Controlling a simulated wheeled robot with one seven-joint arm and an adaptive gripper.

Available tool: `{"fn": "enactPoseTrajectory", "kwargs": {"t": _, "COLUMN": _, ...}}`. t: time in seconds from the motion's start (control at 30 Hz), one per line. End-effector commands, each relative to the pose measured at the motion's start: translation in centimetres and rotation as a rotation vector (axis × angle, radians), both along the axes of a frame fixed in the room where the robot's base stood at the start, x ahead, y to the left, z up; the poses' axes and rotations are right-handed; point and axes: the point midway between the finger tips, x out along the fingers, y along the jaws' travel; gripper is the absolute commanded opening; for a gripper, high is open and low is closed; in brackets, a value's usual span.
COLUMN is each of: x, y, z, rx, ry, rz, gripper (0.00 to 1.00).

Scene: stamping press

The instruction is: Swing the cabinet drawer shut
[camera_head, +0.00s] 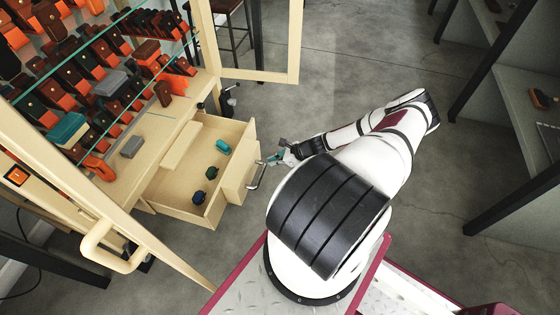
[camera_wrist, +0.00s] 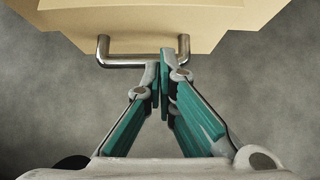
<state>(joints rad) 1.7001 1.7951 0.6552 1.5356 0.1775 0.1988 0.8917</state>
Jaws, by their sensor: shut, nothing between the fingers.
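The cabinet drawer (camera_head: 187,200) is pulled out from the light wooden cabinet, and its inside shows in the head view. Its front carries a metal bar handle (camera_head: 257,175). In the wrist view the drawer front (camera_wrist: 160,22) is at the top, with the handle (camera_wrist: 125,61) below it. My gripper (camera_head: 272,160) is at the drawer front, beside the handle. In the wrist view my gripper (camera_wrist: 164,75) has its teal-padded fingers together and empty, with the tips at the handle's right part. I cannot tell whether they touch it.
An open framed door with a handle (camera_head: 112,250) stands at the near left, another (camera_head: 293,45) at the back. Shelves (camera_head: 520,95) stand at the right. The floor (camera_head: 345,60) behind my arm is clear.

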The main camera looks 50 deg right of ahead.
Motion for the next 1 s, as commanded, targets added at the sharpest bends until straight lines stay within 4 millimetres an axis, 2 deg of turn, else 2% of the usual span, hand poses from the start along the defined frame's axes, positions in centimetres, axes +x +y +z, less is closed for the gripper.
{"fn": "enactPoseTrajectory", "kwargs": {"t": 0.03, "x": 0.8, "y": 0.4, "z": -1.0, "rx": 0.001, "ry": 0.0, "rz": 0.002, "gripper": 0.0}}
{"fn": "enactPoseTrajectory", "kwargs": {"t": 0.17, "x": 2.3, "y": 1.0, "z": -2.8, "rx": 0.0, "ry": 0.001, "rz": 0.003, "gripper": 0.0}}
{"fn": "enactPoseTrajectory", "kwargs": {"t": 0.4, "x": 5.2, "y": 1.9, "z": -2.4, "rx": -0.001, "ry": 0.001, "rz": 0.002, "gripper": 0.0}}
{"fn": "enactPoseTrajectory", "kwargs": {"t": 0.57, "x": 5.8, "y": 2.2, "z": -2.3, "rx": -0.002, "ry": 0.0, "rz": 0.003, "gripper": 0.0}}
{"fn": "enactPoseTrajectory", "kwargs": {"t": 1.0, "x": 6.1, "y": 2.0, "z": -2.3, "rx": -0.002, "ry": 0.0, "rz": 0.001, "gripper": 0.0}}
